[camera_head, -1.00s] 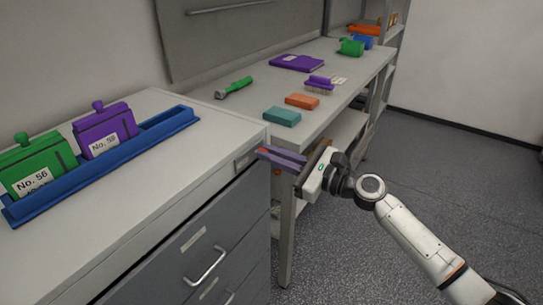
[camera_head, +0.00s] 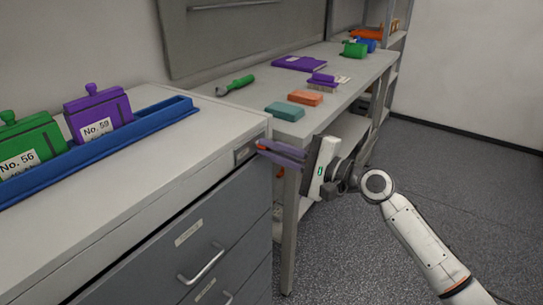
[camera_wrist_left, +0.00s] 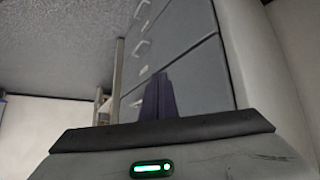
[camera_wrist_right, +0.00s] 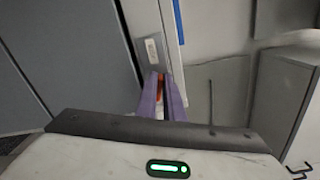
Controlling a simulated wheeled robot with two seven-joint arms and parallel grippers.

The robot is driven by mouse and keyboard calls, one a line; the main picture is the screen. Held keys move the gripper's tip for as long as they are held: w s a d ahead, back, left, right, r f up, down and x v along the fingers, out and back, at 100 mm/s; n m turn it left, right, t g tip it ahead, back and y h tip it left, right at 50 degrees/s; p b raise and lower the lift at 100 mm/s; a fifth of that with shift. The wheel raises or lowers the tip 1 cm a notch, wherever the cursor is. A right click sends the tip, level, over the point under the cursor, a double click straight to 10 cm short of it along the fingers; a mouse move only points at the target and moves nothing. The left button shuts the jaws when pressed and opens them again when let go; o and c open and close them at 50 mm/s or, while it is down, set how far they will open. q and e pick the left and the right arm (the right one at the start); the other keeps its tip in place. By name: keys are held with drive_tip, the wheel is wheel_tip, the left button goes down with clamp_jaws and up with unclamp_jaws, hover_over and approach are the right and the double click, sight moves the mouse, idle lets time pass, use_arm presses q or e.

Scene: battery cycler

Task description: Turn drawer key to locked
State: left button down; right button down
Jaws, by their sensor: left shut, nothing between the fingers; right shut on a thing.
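The grey drawer cabinet (camera_head: 205,215) has a small lock plate (camera_head: 244,152) at the right end of its top front rail. My right gripper (camera_head: 260,146) is shut on the orange-red key (camera_head: 263,147) at this plate. In the right wrist view the key (camera_wrist_right: 160,79) shows between the purple fingers, just below the lock plate (camera_wrist_right: 152,50). The fingers hide most of the key, and I cannot read its turn angle. My left gripper (camera_wrist_left: 160,82) is shut and empty in the left wrist view, with drawer fronts behind it. It is outside the head view.
On the cabinet top, a blue tray (camera_head: 165,115) holds a green block (camera_head: 25,150) and a purple block (camera_head: 100,115) with number labels. A workbench (camera_head: 345,75) with several small items stands to the right. The floor (camera_head: 470,190) at right is clear.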

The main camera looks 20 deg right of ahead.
drive_tip(key=shift+f+n+b, duration=0.3)
drive_tip(key=shift+n+b, duration=0.5)
drive_tip(key=shift+n, duration=0.4)
drive_tip(key=shift+n+b, duration=0.6)
drive_tip(key=shift+n, duration=0.3)
drive_tip(key=c, duration=1.9)
unclamp_jaws()
drive_tip(key=shift+r, duration=0.1)
drive_tip(key=shift+o, duration=0.2)
drive_tip(key=shift+s, duration=0.1)
drive_tip(key=b+v, duration=0.1)
drive_tip(key=v, duration=0.9)
